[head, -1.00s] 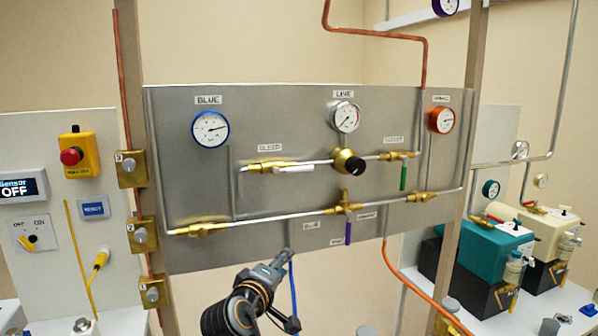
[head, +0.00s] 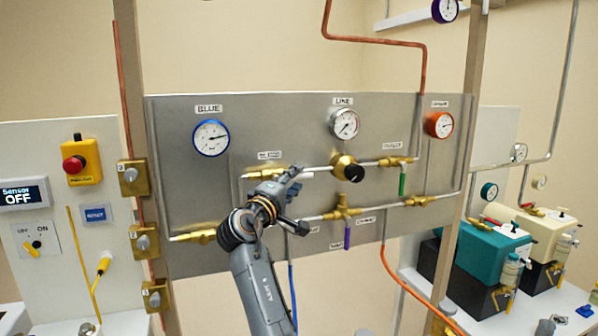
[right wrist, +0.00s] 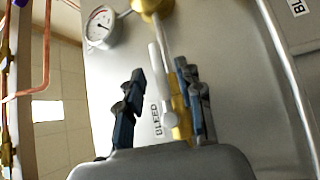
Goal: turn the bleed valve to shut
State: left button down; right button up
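The bleed valve (head: 258,174) is the brass fitting under the BLEED label on the steel panel. In the right wrist view its brass body (right wrist: 181,112) and white lever (right wrist: 159,80) show, the lever lying roughly along the pipe. In the head view my gripper hides most of the lever. My right gripper (head: 291,194) is at the panel in front of the valve. In the right wrist view its dark blue fingers (right wrist: 162,100) are apart, one on each side of the lever, with a gap at the left finger. I cannot tell whether the right finger touches. My left gripper is out of view.
A brass regulator with a black knob (head: 353,172) sits right of the valve. A green-levered valve (head: 402,183) and a purple-levered valve (head: 347,236) are near. Gauges (head: 211,137) line the panel's top. A blue hose (head: 292,285) and an orange hose (head: 400,284) hang below.

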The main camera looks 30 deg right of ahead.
jog(key=shift+x, duration=1.35)
grip_shut()
